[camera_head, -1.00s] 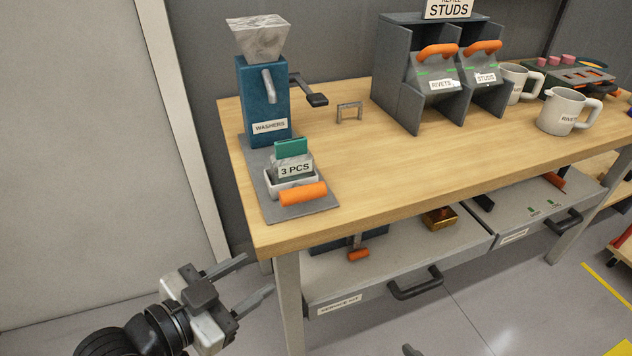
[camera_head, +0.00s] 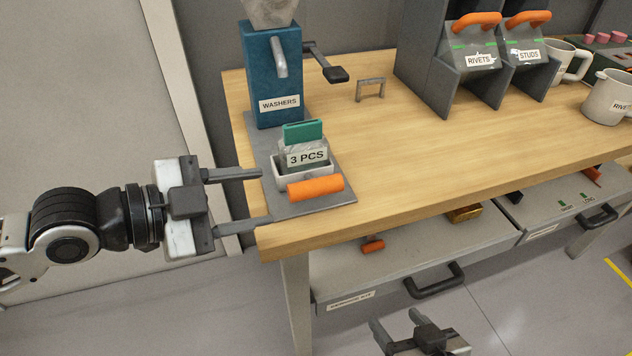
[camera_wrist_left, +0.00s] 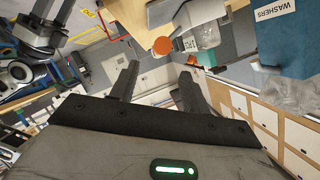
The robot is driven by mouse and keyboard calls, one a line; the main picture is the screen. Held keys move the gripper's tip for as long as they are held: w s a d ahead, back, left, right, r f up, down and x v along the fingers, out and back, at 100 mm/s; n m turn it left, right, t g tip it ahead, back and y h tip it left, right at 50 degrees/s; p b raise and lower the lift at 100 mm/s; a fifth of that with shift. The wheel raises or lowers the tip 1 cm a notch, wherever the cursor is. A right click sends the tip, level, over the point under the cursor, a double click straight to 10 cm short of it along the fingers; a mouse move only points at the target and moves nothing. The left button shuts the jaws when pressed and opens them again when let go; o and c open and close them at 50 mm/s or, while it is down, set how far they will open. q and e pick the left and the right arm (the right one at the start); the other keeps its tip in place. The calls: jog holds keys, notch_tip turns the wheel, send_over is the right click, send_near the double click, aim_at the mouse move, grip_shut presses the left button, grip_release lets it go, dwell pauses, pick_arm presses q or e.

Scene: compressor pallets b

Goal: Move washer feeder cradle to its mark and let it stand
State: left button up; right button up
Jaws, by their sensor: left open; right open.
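The washer feeder cradle appears to be the white tray (camera_head: 283,174) with an orange handle (camera_head: 315,188). It stands on a grey plate (camera_head: 308,207) at the table's left front, below the blue washer feeder (camera_head: 273,75). A clear box labelled 3 PCS with a green top (camera_head: 303,131) sits in the tray. My left gripper (camera_head: 263,196) is open and empty at the table's left edge, fingers pointing right towards the cradle, apart from it. The handle (camera_wrist_left: 162,46) also shows beyond its fingers in the left wrist view. My right gripper (camera_head: 396,323) is open and empty, low in front of the table. I cannot make out a mark.
A feeder crank (camera_head: 330,70) juts right over the table. A small grey bracket (camera_head: 370,88) stands behind the clear middle of the wooden tabletop (camera_head: 420,160). Rivet and stud bins (camera_head: 470,60) and mugs (camera_head: 608,98) stand at right. Drawers (camera_head: 390,275) lie below.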

aim_at(300, 190)
pick_arm(q)
jog(key=x, duration=1.1)
jog(key=shift+p, duration=0.35)
pick_arm(e)
jog(key=shift+w+d, duration=0.1)
jog(key=shift+w, duration=0.05)
